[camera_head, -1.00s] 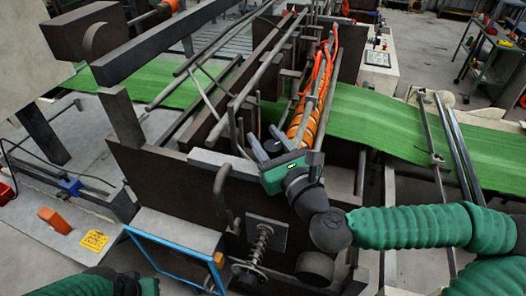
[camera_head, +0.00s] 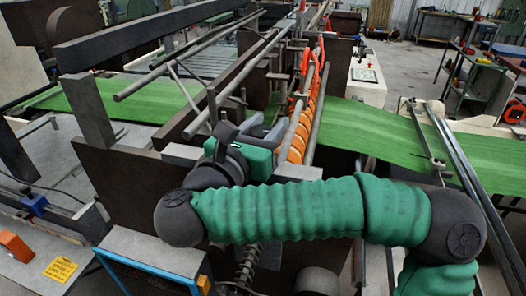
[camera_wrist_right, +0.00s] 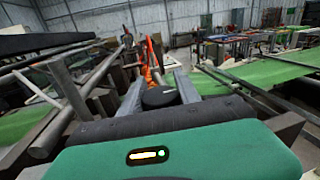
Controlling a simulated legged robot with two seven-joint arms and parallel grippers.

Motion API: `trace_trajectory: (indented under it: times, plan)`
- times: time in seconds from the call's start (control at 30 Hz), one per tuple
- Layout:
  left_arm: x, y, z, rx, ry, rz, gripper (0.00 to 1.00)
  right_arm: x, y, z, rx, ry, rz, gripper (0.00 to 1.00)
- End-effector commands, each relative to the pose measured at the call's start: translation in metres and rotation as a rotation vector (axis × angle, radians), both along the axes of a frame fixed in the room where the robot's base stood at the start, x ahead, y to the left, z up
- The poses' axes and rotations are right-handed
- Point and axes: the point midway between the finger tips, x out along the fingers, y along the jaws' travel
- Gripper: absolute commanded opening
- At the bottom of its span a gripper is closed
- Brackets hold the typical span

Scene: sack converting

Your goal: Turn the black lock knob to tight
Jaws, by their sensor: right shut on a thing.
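In the right wrist view, a round black knob (camera_wrist_right: 160,97) sits between the two grey fingers of my right gripper (camera_wrist_right: 159,90). The fingers are closed around its sides. In the head view my right gripper (camera_head: 263,128) reaches over the dark machine frame, just left of the orange roller. My own wrist and green arm cover much of that area, and I cannot make out the knob there. Which way the knob is turned cannot be told. My left gripper is not in view.
An orange-wrapped roller (camera_head: 299,135) with orange hoses stands close beside the right gripper. Green woven web (camera_head: 375,130) runs through the machine. Metal bars (camera_head: 195,58) cross at the left. A spring-loaded rod (camera_head: 248,265) lies below my arm.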

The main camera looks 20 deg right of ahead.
Motion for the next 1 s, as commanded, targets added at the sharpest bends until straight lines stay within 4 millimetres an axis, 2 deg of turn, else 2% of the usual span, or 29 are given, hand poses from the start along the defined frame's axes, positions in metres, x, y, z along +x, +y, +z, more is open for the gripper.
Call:
trace_trajectory:
  times: [0.03,0.2,0.4,0.6,1.0]
  plan:
    - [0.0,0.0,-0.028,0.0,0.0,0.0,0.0,-0.002,0.001,-0.011,-0.001,-0.011,-0.042,0.0]
    - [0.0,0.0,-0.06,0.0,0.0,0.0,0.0,-0.005,-0.001,-0.009,0.002,-0.009,-0.165,0.0]
    - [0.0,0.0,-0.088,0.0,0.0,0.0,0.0,-0.008,-0.002,-0.006,0.006,-0.005,-0.292,0.0]
    - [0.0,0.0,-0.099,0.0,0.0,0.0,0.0,-0.01,-0.004,-0.003,0.004,-0.001,-0.407,0.0]
    - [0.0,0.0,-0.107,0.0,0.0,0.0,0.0,-0.013,-0.008,-0.002,0.001,0.004,-0.554,0.0]
